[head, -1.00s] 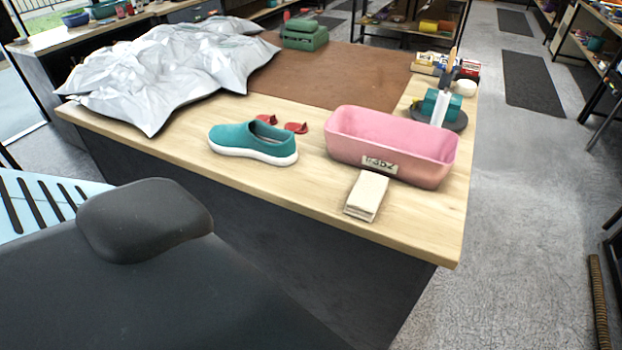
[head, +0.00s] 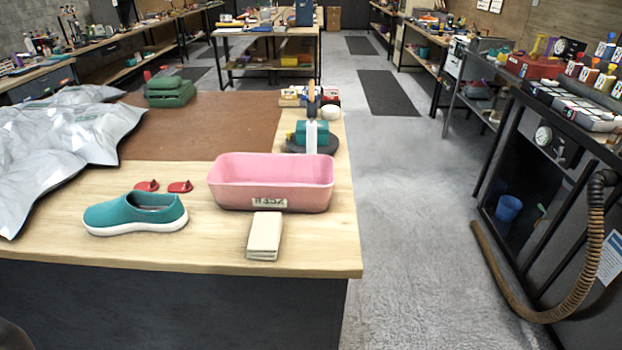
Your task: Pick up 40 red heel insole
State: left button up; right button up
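Two small red pieces lie on the wooden table (head: 200,247) just behind the teal sneaker: a left red piece (head: 147,186) and a right red piece (head: 180,187). They look like the red heel insoles, but I cannot read any number on them. The teal sneaker (head: 135,214) with a white sole stands upright, toe to the left, partly in front of the left red piece. Neither of my grippers is in view.
A pink bin (head: 270,182) labelled #352 stands right of the sneaker, with a folded cream cloth (head: 264,236) in front. A crumpled silver sheet (head: 60,135) covers the table's left. A brown mat (head: 215,120) and a green case (head: 170,92) lie behind. Open floor (head: 420,220) is at right.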

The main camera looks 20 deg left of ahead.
aim_at(153, 185)
jog(key=i+j+u, duration=0.3)
jog(key=j, duration=0.2)
jog(key=i+j+u, duration=0.15)
jog(key=j+u, duration=0.2)
jog(key=j, duration=0.2)
jog(key=i+j+u, duration=0.3)
jog(key=k+j, duration=0.05)
jog(key=j, duration=0.05)
